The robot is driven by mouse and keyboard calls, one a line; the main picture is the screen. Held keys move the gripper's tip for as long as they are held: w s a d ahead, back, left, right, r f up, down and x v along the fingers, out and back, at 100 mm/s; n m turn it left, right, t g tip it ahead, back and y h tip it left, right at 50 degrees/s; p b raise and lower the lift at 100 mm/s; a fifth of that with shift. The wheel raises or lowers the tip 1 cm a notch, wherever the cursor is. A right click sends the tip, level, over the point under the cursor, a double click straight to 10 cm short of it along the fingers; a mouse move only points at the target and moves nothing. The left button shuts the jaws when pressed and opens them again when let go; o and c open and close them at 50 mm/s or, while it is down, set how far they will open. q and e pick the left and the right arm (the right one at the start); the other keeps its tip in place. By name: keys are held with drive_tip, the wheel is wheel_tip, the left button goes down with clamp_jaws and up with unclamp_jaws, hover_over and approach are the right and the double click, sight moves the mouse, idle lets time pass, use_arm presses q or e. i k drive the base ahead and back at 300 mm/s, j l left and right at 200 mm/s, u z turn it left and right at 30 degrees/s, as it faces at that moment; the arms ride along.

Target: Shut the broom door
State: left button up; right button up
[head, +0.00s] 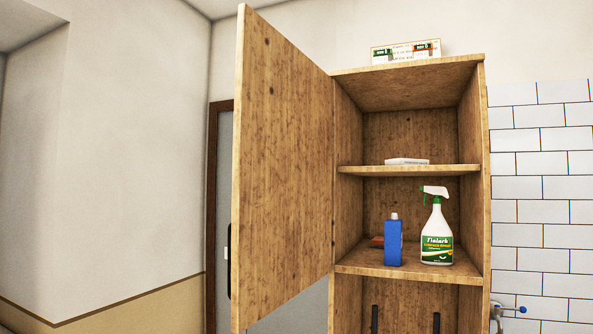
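The broom cabinet door (285,165) is a tall wooden panel, hinged on the cabinet's left side. It stands wide open, swung out to the left and toward me. A dark handle (229,262) shows at its outer left edge. The wooden cabinet (410,63) is open at the front, so its shelves are in plain view. Neither of my grippers is in view.
A blue bottle (393,241) and a white-and-green spray bottle (437,233) stand on the lower shelf (408,273). A white item (407,161) lies on the upper shelf (410,170). A box (406,51) sits on top. White tiles (543,190) cover the right wall.

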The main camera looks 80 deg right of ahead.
sight(280, 228)
drive_tip(key=i+l+z, duration=0.15)
drive_tip(key=i+z, duration=0.15)
drive_tip(key=z, duration=0.2)
drive_tip(key=i+z, duration=0.3)
drive_tip(key=z, duration=0.2)
drive_tip(key=i+j+z, duration=0.1)
drive_tip(key=i+z, duration=0.25)
drive_tip(key=z, duration=0.15)
drive_tip(key=i+j+z, duration=0.25)
drive_tip(key=z, duration=0.25)
